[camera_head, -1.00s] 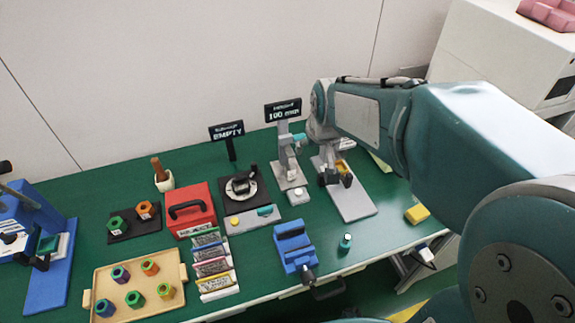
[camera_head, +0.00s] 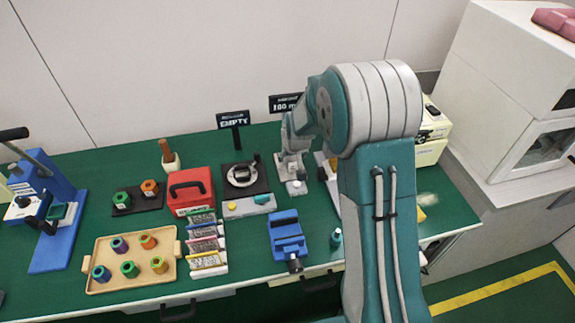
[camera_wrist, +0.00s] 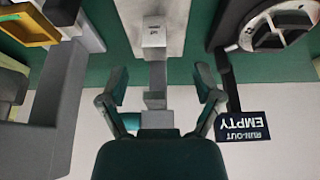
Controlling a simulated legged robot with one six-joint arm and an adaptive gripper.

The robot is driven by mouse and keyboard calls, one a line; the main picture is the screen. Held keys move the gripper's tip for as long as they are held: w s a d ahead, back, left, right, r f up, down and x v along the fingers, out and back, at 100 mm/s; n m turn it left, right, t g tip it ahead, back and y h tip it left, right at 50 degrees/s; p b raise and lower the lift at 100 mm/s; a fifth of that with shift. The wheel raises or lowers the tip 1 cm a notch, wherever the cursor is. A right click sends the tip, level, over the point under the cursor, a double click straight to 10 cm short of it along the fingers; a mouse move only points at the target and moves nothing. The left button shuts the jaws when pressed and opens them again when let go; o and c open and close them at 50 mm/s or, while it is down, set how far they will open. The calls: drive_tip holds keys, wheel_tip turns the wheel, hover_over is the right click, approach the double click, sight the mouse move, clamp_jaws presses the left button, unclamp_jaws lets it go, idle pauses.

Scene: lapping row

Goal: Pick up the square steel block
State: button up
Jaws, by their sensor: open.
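A small grey block with a marked pale face (camera_wrist: 154,36), which looks like the square steel block, stands on a light grey base plate (camera_wrist: 178,14) in the wrist view. In the head view the stand's base (camera_head: 292,186) shows behind the blue vise, but I cannot clearly pick out the block there. My gripper (camera_wrist: 160,88) is open and empty. Its fingers are spread left and right of a narrow grey upright (camera_wrist: 156,75), and the block lies beyond the fingertips, roughly centred between them. In the head view my arm hides much of the gripper.
The "EMPTY" sign (camera_wrist: 245,126) is close beside one finger. A black round-dial fixture (camera_head: 243,174) stands to the left, a red case (camera_head: 190,190) farther left. The blue vise (camera_head: 287,236) stands in front. A tray (camera_head: 168,276) holds several coloured nuts.

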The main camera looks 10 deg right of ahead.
sight(293, 162)
drive_tip(key=shift+w+d+f, duration=0.15)
drive_tip(key=shift+d+f, duration=0.05)
drive_tip(key=shift+f, duration=0.2)
drive_tip(key=x, duration=0.5)
drive_tip(key=shift+d, duration=0.3)
drive_tip(key=shift+w+a+f, duration=0.1)
drive_tip(key=shift+a, duration=0.35)
drive_tip(key=shift+d, duration=0.4)
clamp_jaws()
